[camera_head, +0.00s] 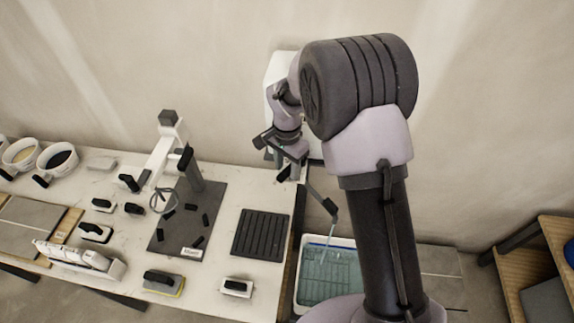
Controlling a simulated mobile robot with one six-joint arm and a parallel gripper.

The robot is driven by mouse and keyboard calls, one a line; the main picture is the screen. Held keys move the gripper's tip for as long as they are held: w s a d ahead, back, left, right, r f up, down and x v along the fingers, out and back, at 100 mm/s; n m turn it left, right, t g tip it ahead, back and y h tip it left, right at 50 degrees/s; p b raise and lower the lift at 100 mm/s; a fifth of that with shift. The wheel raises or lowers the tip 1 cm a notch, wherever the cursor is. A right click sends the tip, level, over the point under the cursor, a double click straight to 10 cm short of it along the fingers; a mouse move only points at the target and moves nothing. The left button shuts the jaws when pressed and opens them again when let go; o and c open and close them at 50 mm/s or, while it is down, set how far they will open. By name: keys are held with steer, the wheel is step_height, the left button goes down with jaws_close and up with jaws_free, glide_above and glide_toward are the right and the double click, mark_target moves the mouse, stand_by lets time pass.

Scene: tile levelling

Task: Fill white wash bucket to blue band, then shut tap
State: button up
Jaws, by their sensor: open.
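The white wash bucket (299,290) stands low, right of the worktable, partly hidden behind my arm. Greenish water (326,272) lies in it, and a blue line shows near its far rim. A dark spout (318,195) reaches down over the bucket, and a thin pale stream (332,226) seems to fall from it. I cannot tell the exact water level against the band. My gripper (277,155) is open near the wall, above the table's back right corner and close to the spout's upper end. The tap's handle is hidden or too small to make out.
The worktable (210,285) holds a dark ribbed mat (261,234), a mixer stand (168,150), two bowls (58,161) and several black-handled tools. A white panel (279,68) is on the wall behind my arm. A wooden shelf (546,232) stands at the right.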

mark_target(287, 170)
step_height(287, 170, up, 18)
steer(key=p, duration=0.1)
steer(key=shift+f+p, duration=0.25)
steer(key=shift+p, duration=0.15)
steer(key=shift+d, duration=0.1)
stand_by(0.5)
